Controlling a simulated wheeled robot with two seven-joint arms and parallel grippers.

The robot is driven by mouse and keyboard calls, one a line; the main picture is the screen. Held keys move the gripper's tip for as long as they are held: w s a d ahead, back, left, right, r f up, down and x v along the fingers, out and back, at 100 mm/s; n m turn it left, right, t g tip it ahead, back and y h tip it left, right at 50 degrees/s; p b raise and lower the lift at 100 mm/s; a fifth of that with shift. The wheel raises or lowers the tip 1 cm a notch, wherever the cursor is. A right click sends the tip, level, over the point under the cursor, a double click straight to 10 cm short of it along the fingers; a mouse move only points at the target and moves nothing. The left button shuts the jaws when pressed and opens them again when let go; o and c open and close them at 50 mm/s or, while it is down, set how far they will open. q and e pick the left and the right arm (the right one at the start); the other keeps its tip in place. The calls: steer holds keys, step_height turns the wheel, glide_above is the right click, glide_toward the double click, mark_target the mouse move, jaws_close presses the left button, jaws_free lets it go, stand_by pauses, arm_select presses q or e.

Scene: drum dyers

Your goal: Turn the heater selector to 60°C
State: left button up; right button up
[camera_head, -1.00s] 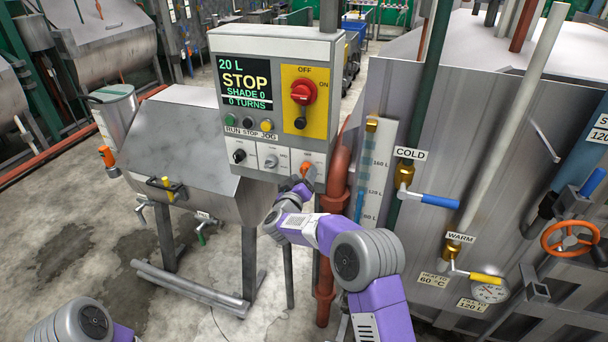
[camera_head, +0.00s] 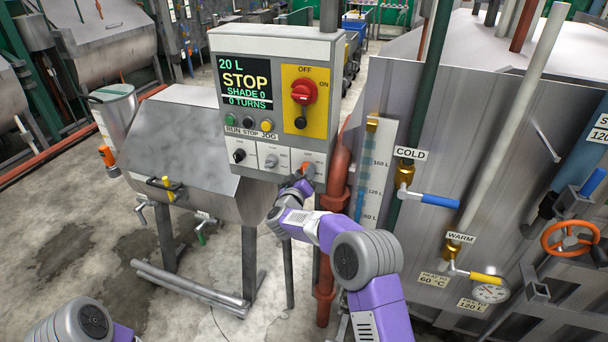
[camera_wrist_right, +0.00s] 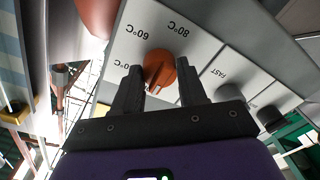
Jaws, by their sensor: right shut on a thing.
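The heater selector is an orange knob (camera_wrist_right: 160,70) on the white lower strip of the grey control box (camera_head: 285,45). In the head view the knob (camera_head: 309,168) is at the strip's right end, partly hidden by my right gripper. In the right wrist view, which is upside down, the 60°C label (camera_wrist_right: 130,33) and 80°C label (camera_wrist_right: 178,27) show beside the knob, with another partly hidden label. My right gripper (camera_wrist_right: 160,85) has one finger on each side of the knob and is shut on it. I cannot tell which mark the knob points to. My left gripper is out of view.
Two other knobs (camera_head: 239,155) (camera_head: 271,160) sit left of the selector. A red OFF/ON switch (camera_head: 303,92) is above. A red-brown pipe (camera_head: 337,180) runs close on the right, before a level gauge (camera_head: 372,170) and a large metal tank (camera_head: 470,130).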

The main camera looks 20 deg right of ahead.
steer(key=shift+m, duration=0.3)
steer(key=m+h+b, duration=0.1)
steer(key=m+b, duration=0.6)
steer(key=m, duration=0.5)
steer(key=m+b, duration=0.7)
steer(key=m, duration=0.5)
steer(key=shift+f+h, duration=0.2)
steer(key=shift+h, duration=0.2)
steer(key=shift+a+g+b, duration=0.1)
steer(key=shift+g+b, duration=0.2)
steer(key=o, duration=1)
steer(key=shift+r, duration=0.1)
steer(key=shift+o, duration=0.2)
steer(key=v, duration=0.7)
steer(key=shift+s, duration=0.25)
